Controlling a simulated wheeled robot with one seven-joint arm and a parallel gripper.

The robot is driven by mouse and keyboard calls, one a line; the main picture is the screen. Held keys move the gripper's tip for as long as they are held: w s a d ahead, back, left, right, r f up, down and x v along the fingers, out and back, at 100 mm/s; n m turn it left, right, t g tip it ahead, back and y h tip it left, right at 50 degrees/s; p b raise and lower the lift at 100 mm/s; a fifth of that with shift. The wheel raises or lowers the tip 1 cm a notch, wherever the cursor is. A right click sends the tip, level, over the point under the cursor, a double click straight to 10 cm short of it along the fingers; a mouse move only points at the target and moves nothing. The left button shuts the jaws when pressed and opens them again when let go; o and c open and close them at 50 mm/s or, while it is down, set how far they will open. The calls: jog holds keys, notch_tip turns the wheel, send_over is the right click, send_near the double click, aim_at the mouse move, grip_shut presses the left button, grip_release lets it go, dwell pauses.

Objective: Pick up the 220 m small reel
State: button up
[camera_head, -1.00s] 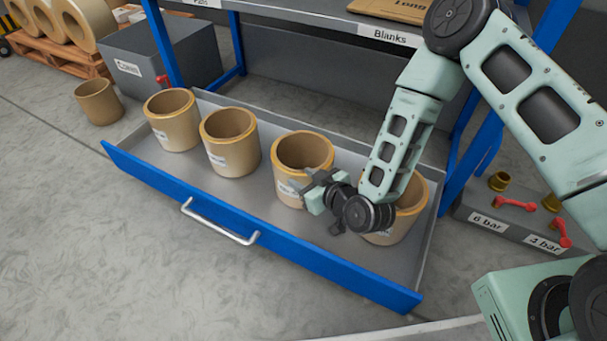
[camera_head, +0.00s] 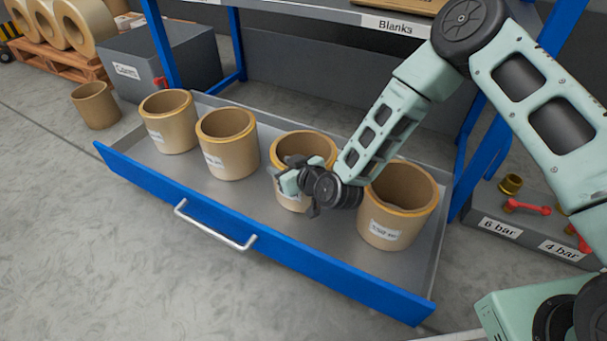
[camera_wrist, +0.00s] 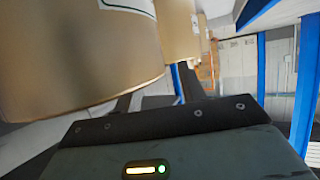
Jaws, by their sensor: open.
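Several tan cardboard reels with white labels stand upright in a row in the open drawer. The label print is too small to read, so I cannot tell which is the 220 m one. My gripper (camera_head: 292,184) is in front of the third reel from the left (camera_head: 303,150) and hides part of it and its label. The other reels are the leftmost (camera_head: 168,125), the second (camera_head: 228,145) and the rightmost (camera_head: 398,205). In the wrist view a large reel (camera_wrist: 80,60) fills the upper left, close to the open fingers (camera_wrist: 158,95). The fingers hold nothing.
The grey drawer has a blue front (camera_head: 300,260) with a metal handle (camera_head: 215,228). Blue posts and a shelf labelled Blanks (camera_head: 388,26) stand behind. Another tan reel (camera_head: 96,106) stands on the floor at left. A grey block with red valves (camera_head: 525,208) is at right.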

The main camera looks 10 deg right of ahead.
jog(key=c, duration=0.9)
grip_shut()
jog(key=shift+s+d+f, duration=0.1)
jog(key=shift+d+f, duration=0.05)
jog(key=shift+f, duration=0.05)
jog(key=shift+r, duration=0.1)
